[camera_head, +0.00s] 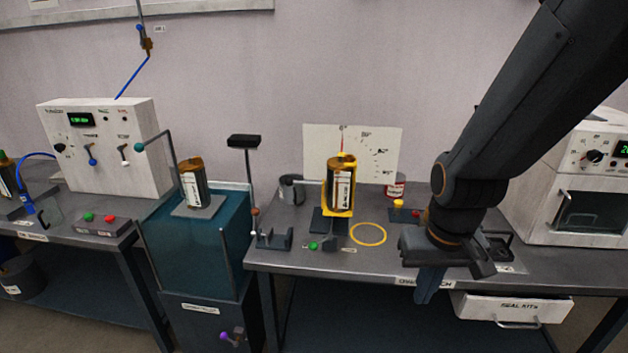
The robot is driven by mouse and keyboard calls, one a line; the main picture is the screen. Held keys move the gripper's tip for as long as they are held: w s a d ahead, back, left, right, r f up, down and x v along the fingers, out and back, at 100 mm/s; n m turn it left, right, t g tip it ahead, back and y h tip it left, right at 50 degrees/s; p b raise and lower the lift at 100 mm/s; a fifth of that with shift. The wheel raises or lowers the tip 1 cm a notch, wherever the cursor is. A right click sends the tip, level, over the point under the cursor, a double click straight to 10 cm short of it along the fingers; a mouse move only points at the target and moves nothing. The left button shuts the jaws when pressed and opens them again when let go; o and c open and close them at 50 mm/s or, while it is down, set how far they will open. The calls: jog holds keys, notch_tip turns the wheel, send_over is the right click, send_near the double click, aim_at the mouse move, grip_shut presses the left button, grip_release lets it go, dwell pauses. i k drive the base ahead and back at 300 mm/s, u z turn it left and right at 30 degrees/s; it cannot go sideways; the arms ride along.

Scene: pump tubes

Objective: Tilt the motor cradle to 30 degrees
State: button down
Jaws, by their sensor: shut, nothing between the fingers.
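The motor cradle (326,210) is yellow and stands on a dark base on the middle bench.
A yellow ring (368,234) marks the bench right of the cradle. A green button (313,246) is in front of it. A dark stand (274,240) and a grey cup (291,190) are to its left. A white oven (590,190) stands at the right, a teal tank (195,250) at the left.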

aim_at(288, 182)
jog(key=u, duration=0.15)
jog(key=i, duration=0.25)
jog(key=z, duration=0.4)
jog(key=k, duration=1.3)
jog(key=i, duration=0.45)
jog(key=u, duration=0.75)
jog(key=i, duration=1.5)
jog(key=z, duration=0.1)
